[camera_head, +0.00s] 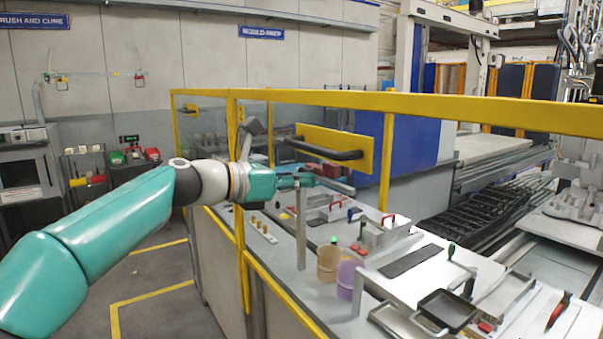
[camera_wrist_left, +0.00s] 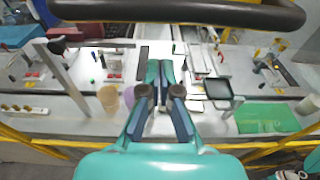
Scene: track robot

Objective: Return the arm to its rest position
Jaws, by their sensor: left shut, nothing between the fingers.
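My left arm reaches in from the left in the head view, teal with a white wrist. Its gripper (camera_head: 296,181) is over the workbench (camera_head: 285,262), near the yellow guard frame (camera_head: 238,190). In the left wrist view the gripper (camera_wrist_left: 160,66) points away over the bench, its two fingers together with nothing between them. A black handle bar (camera_wrist_left: 180,12) crosses the top of that view, close to the gripper; in the head view the handle (camera_head: 325,150) sits on a yellow plate. My right gripper is not in view.
On the bench are a tan cup (camera_head: 327,264), a purple cup (camera_head: 348,278), black trays (camera_head: 447,310) and a red-handled tool (camera_head: 558,310). A yellow rail (camera_head: 450,108) runs above the bench. Open floor (camera_head: 175,300) lies left of the bench.

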